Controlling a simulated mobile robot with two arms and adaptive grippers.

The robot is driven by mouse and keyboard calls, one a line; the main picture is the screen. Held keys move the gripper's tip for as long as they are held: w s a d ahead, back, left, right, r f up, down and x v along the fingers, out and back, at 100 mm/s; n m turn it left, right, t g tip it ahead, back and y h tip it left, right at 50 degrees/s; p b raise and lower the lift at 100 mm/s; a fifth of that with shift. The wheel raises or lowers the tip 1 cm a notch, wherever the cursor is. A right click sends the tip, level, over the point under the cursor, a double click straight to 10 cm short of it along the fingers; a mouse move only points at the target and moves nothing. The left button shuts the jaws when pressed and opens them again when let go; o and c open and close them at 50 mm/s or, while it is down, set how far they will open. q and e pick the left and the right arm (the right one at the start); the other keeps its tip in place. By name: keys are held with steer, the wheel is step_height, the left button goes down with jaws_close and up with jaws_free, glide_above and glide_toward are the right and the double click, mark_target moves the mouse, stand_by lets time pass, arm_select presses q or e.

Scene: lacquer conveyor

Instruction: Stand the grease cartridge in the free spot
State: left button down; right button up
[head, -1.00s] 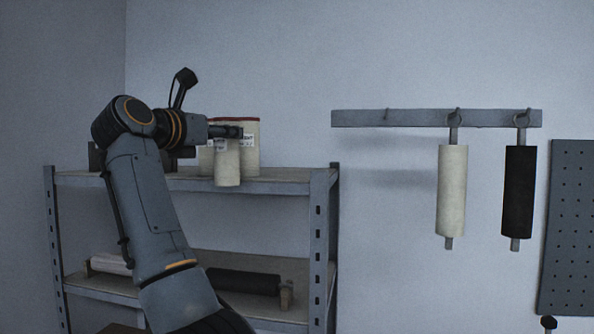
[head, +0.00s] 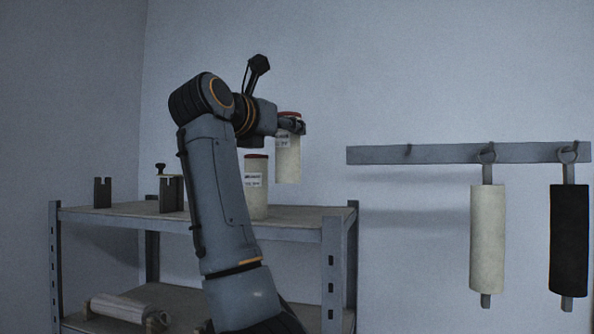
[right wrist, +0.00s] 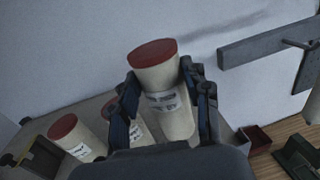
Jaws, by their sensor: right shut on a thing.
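My right gripper (head: 292,126) is shut on a cream grease cartridge (head: 287,162) with a red cap and holds it upright above the right part of the shelf unit's top board (head: 305,213). In the right wrist view the held cartridge (right wrist: 165,75) sits between both fingers of the gripper (right wrist: 163,98). A similar cartridge (head: 256,198) stands on the board below and to the left, partly behind my arm. The right wrist view shows two standing cartridges, one at the left (right wrist: 77,138) and one (right wrist: 138,128) partly hidden by a finger. My left gripper is out of view.
Dark brackets (head: 171,196) stand on the top board's left part. A pale roller (head: 122,309) lies on the lower shelf. A wall rail (head: 450,154) holds a cream roller (head: 487,240) and a black roller (head: 569,240). A dark red bin (right wrist: 257,138) shows in the right wrist view.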

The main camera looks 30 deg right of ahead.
mark_target(299, 169)
steer(key=d+f, duration=0.2)
steer(key=w+d+f, duration=0.1)
steer(key=d, duration=0.1)
steer(key=shift+f+p, duration=0.35)
steer(key=shift+w+d+f, duration=0.1)
steer(key=shift+d+f, duration=0.1)
steer(key=shift+a+f+p, duration=0.15)
steer(key=shift+f+p, duration=0.45)
steer(key=shift+f, duration=0.05)
steer(key=shift+s+f+p, duration=0.25)
steer(key=shift+f+p, duration=0.05)
steer(key=shift+f, duration=0.45)
steer(key=shift+w+f, duration=0.15)
steer(key=shift+f, duration=0.3)
steer(key=o, duration=1.4)
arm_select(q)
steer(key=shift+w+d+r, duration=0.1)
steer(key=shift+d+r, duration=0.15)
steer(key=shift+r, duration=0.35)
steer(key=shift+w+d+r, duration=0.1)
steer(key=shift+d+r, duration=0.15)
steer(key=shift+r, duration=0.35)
